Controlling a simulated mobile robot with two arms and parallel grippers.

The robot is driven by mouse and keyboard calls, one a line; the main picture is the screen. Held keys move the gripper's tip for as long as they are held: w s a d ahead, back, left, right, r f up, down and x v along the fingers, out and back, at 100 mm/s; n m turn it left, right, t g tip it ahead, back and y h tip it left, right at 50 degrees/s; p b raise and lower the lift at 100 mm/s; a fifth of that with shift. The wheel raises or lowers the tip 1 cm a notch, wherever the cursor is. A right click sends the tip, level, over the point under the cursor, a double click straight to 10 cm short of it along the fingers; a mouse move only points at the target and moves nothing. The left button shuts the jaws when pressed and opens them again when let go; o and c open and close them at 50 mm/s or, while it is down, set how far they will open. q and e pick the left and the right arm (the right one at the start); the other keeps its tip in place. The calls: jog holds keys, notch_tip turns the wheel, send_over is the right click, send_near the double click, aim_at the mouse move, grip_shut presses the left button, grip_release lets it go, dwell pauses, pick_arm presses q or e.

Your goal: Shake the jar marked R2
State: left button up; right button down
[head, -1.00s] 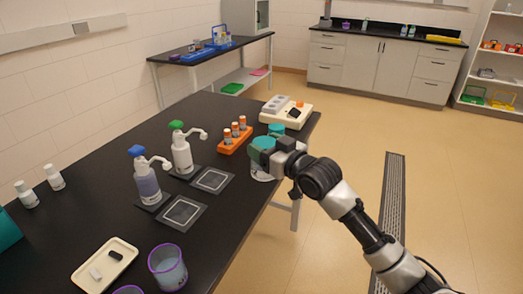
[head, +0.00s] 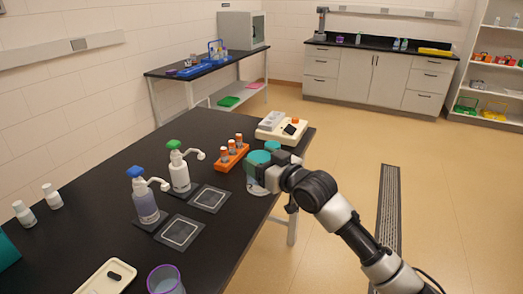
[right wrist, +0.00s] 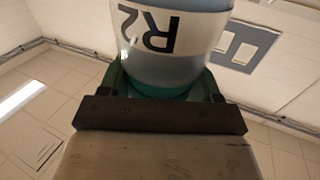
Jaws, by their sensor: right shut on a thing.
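My right gripper (head: 268,172) is shut on a jar marked R2 (head: 255,188), near the right edge of the black table. The jar has a pale body and a teal lid in the head view, partly hidden by the gripper. The right wrist view shows the jar (right wrist: 178,60) close up between the fingers, with "R2" upside down in that picture and a green band at the gripper end. My left gripper is not in view.
On the table (head: 110,240) stand two pump bottles (head: 145,205) (head: 180,172), two dark square pads (head: 180,233) (head: 208,198), an orange rack of vials (head: 232,155) and a beige device (head: 284,128). A purple-rimmed cup (head: 165,280) and a cream tray (head: 100,281) are near. Open floor lies right.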

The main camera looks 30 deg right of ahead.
notch_tip(320, 180, up, 6)
jog(key=shift+d+r, duration=0.1)
jog(key=shift+d, duration=0.05)
notch_tip(320, 180, down, 6)
jog(key=shift+r, duration=0.2)
